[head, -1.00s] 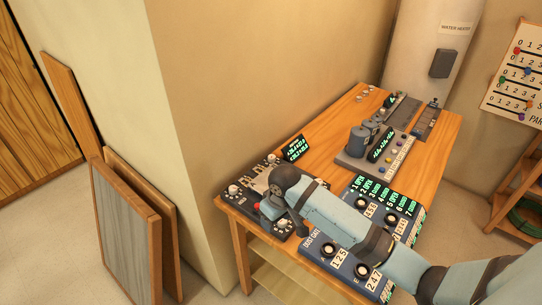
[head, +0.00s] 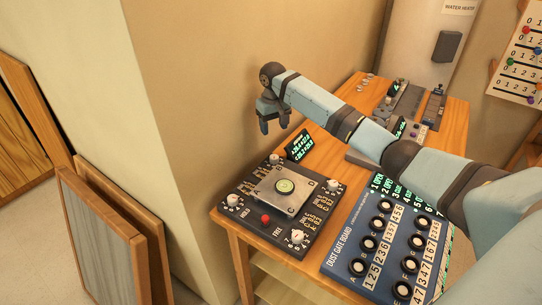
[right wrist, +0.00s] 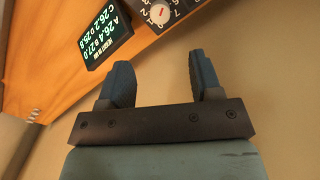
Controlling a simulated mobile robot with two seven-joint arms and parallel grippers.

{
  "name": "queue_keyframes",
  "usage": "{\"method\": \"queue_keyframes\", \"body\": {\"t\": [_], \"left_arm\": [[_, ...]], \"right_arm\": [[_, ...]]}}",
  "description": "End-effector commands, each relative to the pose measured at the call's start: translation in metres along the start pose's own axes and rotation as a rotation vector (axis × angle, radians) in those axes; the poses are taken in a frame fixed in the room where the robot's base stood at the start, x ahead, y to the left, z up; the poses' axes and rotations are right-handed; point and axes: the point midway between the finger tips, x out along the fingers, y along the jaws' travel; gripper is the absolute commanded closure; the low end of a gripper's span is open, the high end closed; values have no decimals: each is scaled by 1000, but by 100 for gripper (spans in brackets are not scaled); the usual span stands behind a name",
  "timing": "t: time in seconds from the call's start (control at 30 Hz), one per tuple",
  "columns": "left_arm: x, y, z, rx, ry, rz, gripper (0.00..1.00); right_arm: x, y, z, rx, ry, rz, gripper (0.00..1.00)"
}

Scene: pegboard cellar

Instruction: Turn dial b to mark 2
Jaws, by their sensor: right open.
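A black panel (head: 246,226) at the table's near left corner bears white dials at its corners: back (head: 274,159), right (head: 333,185), left (head: 232,200) and front (head: 297,237). Their letters are too small to read, so I cannot tell which is dial b. The right wrist view shows one white dial (right wrist: 160,13) with a red pointer line and numbers around it, partly cut off by the top edge. My right gripper (head: 274,126) is open and empty, raised behind the panel near the wall, apart from every dial. My left gripper is out of view.
A small green-lettered display (head: 299,146) stands behind the panel; it also shows in the right wrist view (right wrist: 109,38). A blue dust gate board (head: 341,251) with several black knobs is to the right, partly under my right arm. The wall borders the table at the left.

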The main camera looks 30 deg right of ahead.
Motion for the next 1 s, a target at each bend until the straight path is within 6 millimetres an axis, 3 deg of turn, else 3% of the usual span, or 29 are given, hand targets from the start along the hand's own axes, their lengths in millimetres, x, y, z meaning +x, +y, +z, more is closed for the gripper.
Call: {"method": "queue_keyframes", "body": {"t": [0.3,0.5,0.7,1.0], "left_arm": [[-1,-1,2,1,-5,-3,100],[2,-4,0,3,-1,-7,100],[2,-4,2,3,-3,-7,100],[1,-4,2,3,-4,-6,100]], "right_arm": [[68,0,2,0,-5,2,41],[103,-1,1,-1,-2,1,41],[121,0,1,-2,-1,1,41],[124,0,1,-2,-1,1,41]]}}
